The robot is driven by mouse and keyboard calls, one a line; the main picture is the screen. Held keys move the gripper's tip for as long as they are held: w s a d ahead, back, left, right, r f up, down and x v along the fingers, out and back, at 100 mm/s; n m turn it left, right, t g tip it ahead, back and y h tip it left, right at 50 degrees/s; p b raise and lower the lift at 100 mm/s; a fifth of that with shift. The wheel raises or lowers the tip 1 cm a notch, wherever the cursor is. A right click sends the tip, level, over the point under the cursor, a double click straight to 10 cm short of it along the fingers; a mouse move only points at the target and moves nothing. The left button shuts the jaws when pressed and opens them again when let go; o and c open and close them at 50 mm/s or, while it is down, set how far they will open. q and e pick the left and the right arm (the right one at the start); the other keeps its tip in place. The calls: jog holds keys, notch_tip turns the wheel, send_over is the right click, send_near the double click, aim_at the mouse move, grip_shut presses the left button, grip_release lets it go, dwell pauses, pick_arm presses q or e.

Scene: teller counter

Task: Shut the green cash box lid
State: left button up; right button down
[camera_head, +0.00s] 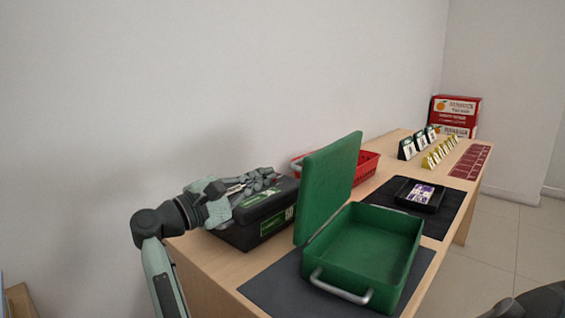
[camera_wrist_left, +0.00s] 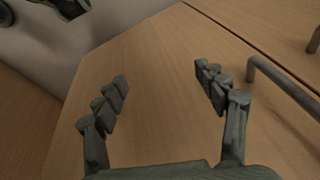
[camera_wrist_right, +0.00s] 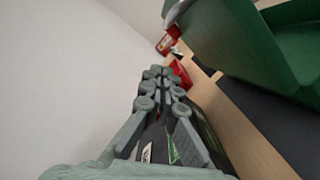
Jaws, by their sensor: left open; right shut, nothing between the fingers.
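The green cash box (camera_head: 372,248) stands on a dark mat on the counter, with a grey handle on its near side. Its green lid (camera_head: 328,187) stands open, roughly upright, along the box's left edge. The lid also shows at the upper right of the right wrist view (camera_wrist_right: 222,40). My right gripper (camera_head: 268,178) is shut and empty, left of the lid and above a black case, apart from the lid. Its closed fingers show in the right wrist view (camera_wrist_right: 158,78). My left gripper (camera_wrist_left: 162,82) is open and empty, facing a bare wooden panel.
The black case (camera_head: 262,222) lies beside the lid. A black tray (camera_head: 420,195), small signs (camera_head: 436,153) and red boxes (camera_head: 455,112) are farther along the counter. A grey bar handle (camera_wrist_left: 285,85) sits on the wooden panel.

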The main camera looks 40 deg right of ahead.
pick_arm(q)
jog(key=f, duration=0.1)
jog(key=f+p, duration=0.1)
jog(key=f, duration=0.3)
jog(key=shift+s+d+p, duration=0.1)
jog(key=shift+s+p, duration=0.2)
jog(key=shift+p, duration=0.1)
pick_arm(e)
jog(key=s+d+r, duration=0.2)
jog(key=s, duration=0.1)
jog(key=shift+s+d, duration=0.3)
